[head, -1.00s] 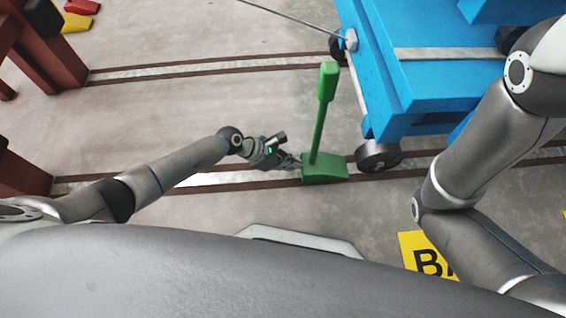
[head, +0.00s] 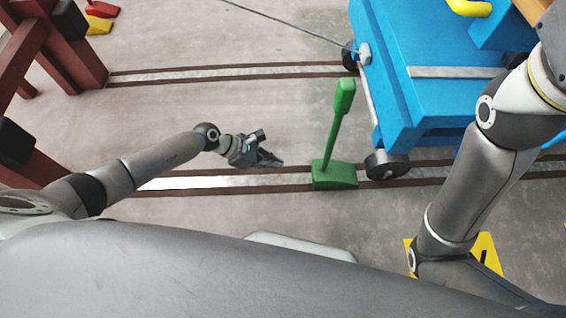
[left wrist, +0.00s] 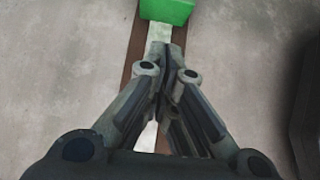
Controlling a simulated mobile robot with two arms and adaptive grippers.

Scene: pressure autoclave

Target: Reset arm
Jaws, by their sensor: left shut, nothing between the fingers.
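My left arm reaches in from the left in the head view, and its gripper (head: 276,163) is shut and empty above the floor rail. The fingers also show closed together in the left wrist view (left wrist: 172,75). A green lever with a block-shaped base (head: 335,174) stands just right of the gripper, with a clear gap between them. Its base shows at the top of the left wrist view (left wrist: 167,10). My right arm (head: 465,190) shows at the right of the head view; its gripper is out of view.
A blue wheeled cart (head: 410,110) stands at the upper right, with a cable (head: 290,25) running to it. Rails cross the floor. A dark red frame (head: 70,50) stands at the left. A yellow sign (head: 488,252) lies partly behind my right arm. Floor left of the lever is clear.

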